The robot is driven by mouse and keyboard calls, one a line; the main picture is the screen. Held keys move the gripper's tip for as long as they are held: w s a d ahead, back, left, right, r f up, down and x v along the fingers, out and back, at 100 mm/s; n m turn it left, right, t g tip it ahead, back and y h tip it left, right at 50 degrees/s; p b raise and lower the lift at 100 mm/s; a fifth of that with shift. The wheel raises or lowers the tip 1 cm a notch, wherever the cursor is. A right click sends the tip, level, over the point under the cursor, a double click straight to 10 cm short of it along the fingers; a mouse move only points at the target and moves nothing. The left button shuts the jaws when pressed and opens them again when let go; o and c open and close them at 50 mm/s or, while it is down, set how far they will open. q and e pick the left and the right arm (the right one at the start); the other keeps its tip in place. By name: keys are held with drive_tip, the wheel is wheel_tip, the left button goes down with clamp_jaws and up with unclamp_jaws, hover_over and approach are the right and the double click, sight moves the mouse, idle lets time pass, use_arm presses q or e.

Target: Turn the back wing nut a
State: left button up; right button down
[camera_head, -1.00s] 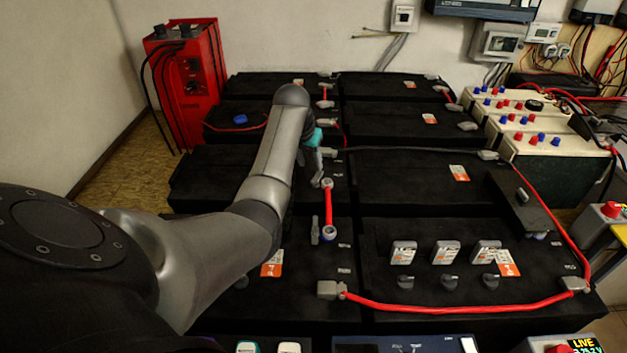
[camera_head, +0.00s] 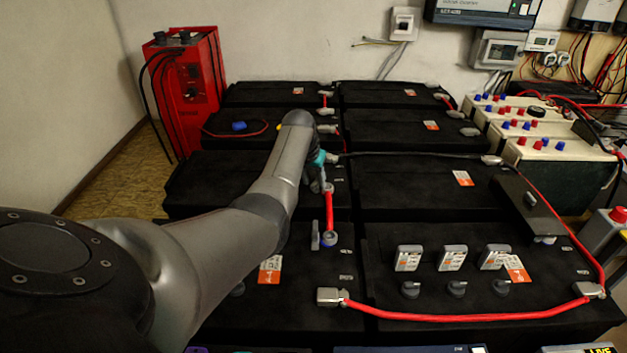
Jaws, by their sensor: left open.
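A short red link (camera_head: 329,212) runs front to back near the middle of the black batteries. My left arm reaches in from the left, with a teal ring above the gripper. The gripper points down and is open, right at the back end of the link. Whether it touches anything there is not clear. My right gripper is not in view.
A grey upright piece (camera_head: 315,236) stands beside the front terminal. A thick red cable (camera_head: 465,314) crosses the front batteries from a grey clamp (camera_head: 330,297). A black cable (camera_head: 420,154) runs behind the gripper. A red charger (camera_head: 188,90) stands at the back left.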

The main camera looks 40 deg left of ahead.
use_arm(q)
clamp_jaws()
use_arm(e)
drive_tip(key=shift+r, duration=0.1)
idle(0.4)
use_arm(q)
drive_tip(key=shift+r+p, duration=0.1)
drive_tip(key=shift+p, duration=0.3)
drive_tip(key=n+p, duration=0.1)
drive_tip(key=n+y+p, duration=0.1)
drive_tip(key=shift+w+d+n, duration=0.1)
drive_tip(key=shift+d+n, duration=0.15)
drive_tip(key=shift+n, duration=0.05)
drive_tip(key=shift+n+g+p, duration=0.35)
drive_tip(key=shift+n+g, duration=0.05)
drive_tip(key=shift+n, duration=0.5)
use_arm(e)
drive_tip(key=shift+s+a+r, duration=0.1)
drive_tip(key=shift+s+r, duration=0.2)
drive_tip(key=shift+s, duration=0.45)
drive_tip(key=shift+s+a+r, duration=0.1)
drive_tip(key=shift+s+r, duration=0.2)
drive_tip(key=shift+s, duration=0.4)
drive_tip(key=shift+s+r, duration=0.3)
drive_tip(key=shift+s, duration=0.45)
use_arm(q)
drive_tip(key=shift+y, duration=0.3)
unclamp_jaws()
